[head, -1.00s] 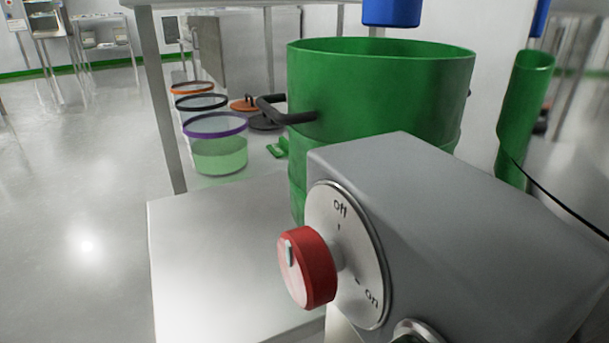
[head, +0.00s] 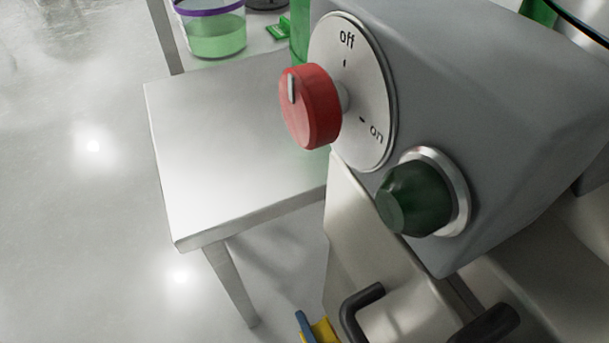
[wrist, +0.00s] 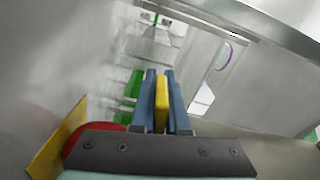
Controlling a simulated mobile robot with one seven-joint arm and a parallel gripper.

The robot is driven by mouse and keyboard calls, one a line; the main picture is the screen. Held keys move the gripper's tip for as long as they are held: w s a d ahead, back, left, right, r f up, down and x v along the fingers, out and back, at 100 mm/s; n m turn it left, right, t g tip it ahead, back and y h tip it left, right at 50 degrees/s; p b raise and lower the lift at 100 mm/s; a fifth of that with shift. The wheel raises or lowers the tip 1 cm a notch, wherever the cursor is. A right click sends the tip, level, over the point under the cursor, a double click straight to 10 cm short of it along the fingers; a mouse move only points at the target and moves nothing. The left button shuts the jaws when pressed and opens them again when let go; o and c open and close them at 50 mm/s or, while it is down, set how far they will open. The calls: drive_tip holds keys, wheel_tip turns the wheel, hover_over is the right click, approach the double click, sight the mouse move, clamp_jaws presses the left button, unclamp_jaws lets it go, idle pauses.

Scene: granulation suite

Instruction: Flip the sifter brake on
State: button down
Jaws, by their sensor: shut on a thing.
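A red rotary knob (head: 312,108) stands out from a round silver dial (head: 378,80) marked "off" at the top and "on" at the lower right. The pale mark on the knob is near the top, on the "off" side. The dial is on a grey housing (head: 480,110). My gripper (head: 312,328) is at the bottom edge of the head view, below and apart from the knob. In the wrist view its blue fingers (wrist: 161,100) are shut on a thin yellow piece (wrist: 161,103). What that piece belongs to is unclear.
A dark green button (head: 412,197) sits below the dial. A black handle (head: 362,305) is underneath. A bare metal table (head: 235,140) stands left, with a purple-rimmed tub (head: 215,30) behind. The wrist view shows a yellow plate (wrist: 58,140) and a partly hidden red thing (wrist: 85,142).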

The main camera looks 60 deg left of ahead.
drive_tip(key=shift+f+n, duration=0.2)
drive_tip(key=shift+n, duration=0.2)
drive_tip(key=shift+w, duration=0.1)
drive_tip(key=c, duration=0.9)
unclamp_jaws()
drive_tip(key=shift+d, duration=0.1)
drive_tip(key=d, duration=0.8)
drive_tip(key=s+d, duration=0.1)
drive_tip(key=d, duration=0.3)
drive_tip(key=shift+d, duration=0.4)
